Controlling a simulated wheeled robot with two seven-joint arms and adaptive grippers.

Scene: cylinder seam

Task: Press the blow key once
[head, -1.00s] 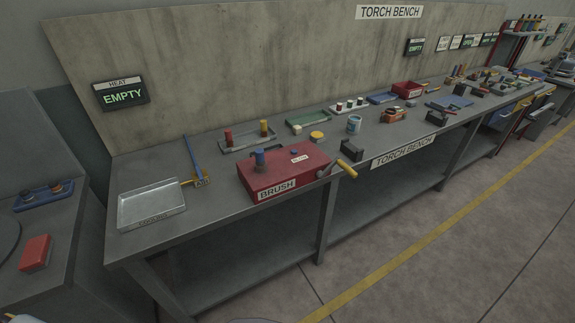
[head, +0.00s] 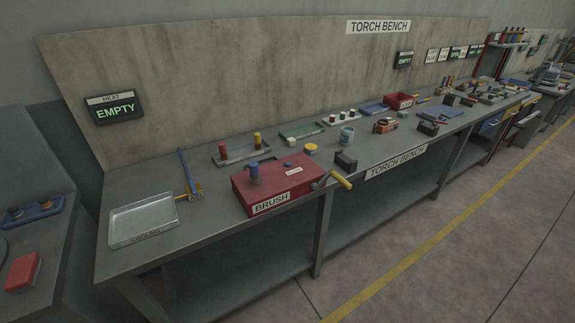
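The blow key seems to be the small blue round button (head: 288,164) on top of the red box. A small white label (head: 293,171), too small to read surely, sits beside it. The red box (head: 285,192) bears a "BRUSH" label on its front and stands at the front edge of the bench. Neither of my grippers is in the head view.
A metal cooling tray (head: 143,222) and a blue-handled tool (head: 187,172) lie left of the box. A tray with cylinders (head: 233,156) is behind it. The torch bench (head: 215,222) runs far right with several small items. A "HEAT EMPTY" display (head: 115,108) hangs on the back panel.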

